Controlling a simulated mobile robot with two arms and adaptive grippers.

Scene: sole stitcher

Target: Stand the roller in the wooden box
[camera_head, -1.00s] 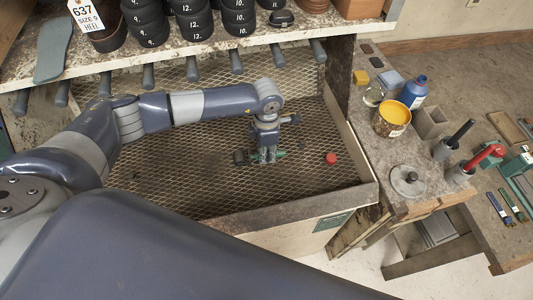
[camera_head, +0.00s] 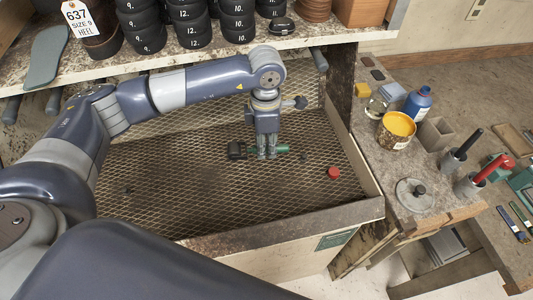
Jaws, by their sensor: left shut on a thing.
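The roller has a dark head (camera_head: 237,150) at its left end and a green handle (camera_head: 282,149) at its right end. It lies level, pointing sideways, over the mesh-floored tray. My left gripper (camera_head: 267,152) points down and is shut on the roller between head and handle. The roller appears to be held above the mesh. A small open-topped box (camera_head: 436,132), brownish grey, stands on the bench at the right, well apart from the gripper; I take it for the wooden box. My right gripper is out of view.
A red cap (camera_head: 334,172) lies on the mesh. Around the box stand a yellow-filled can (camera_head: 396,130), a blue bottle (camera_head: 417,102) and holders with black and red handles (camera_head: 490,168). A round lid (camera_head: 411,194) lies in front. The tray's rim (camera_head: 352,150) separates roller and bench.

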